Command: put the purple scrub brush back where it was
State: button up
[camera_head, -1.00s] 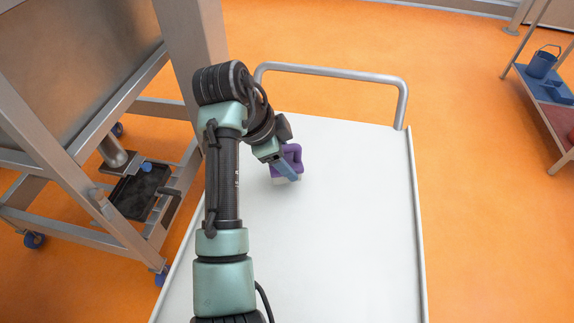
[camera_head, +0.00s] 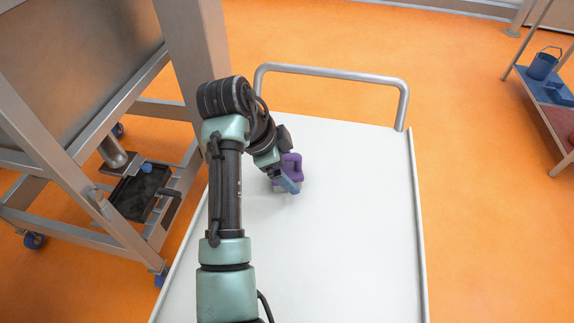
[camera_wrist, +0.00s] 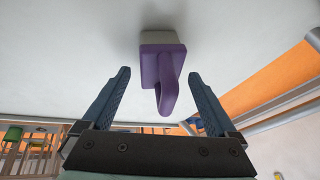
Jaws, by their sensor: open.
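The purple scrub brush (camera_head: 293,162) stands on the white top of the cart (camera_head: 340,220), towards its far side. In the wrist view the brush (camera_wrist: 162,62) shows a pale base, a purple block and a looped handle that points towards me. My gripper (camera_wrist: 159,74) is open, with one finger on each side of the handle and a gap on both sides. In the head view my gripper (camera_head: 287,182) is close to the brush and its finger hides part of the lower brush.
A metal rail (camera_head: 335,70) rises at the cart's far end. A steel frame (camera_head: 190,60) stands close on the left. A shelf with a blue bucket (camera_head: 543,64) is at the far right. The cart top right of the brush is clear.

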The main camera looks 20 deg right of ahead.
jog(key=w+p+v, duration=0.1)
jog(key=p+v, duration=0.1)
jog(key=v, duration=0.9)
jog(key=shift+s+r, duration=0.45)
jog(key=shift+s, duration=0.05)
jog(key=shift+w+a, duration=0.1)
jog(key=w+r+n+t+h, duration=0.1)
jog(key=w+r+n+t, duration=0.2)
jog(key=r+n+t, duration=0.55)
jog(key=w+r+n+t+h, duration=0.1)
jog(key=w+r+t, duration=0.3)
jog(key=r, duration=0.9)
jog(key=s+a+r+n+t+y, duration=0.3)
jog(key=s+a+r+n+t, duration=0.2)
jog(key=s+r+t, duration=0.2)
jog(key=s+a+r+n+t+y, duration=0.4)
jog(key=s+a+r+n+t, duration=0.2)
jog(key=s+r, duration=0.5)
notch_tip(320, 180, up, 3)
jog(key=shift+s+a+f+t, duration=0.1)
jog(key=shift+s+a+t, duration=0.15)
jog(key=shift+t, duration=0.2)
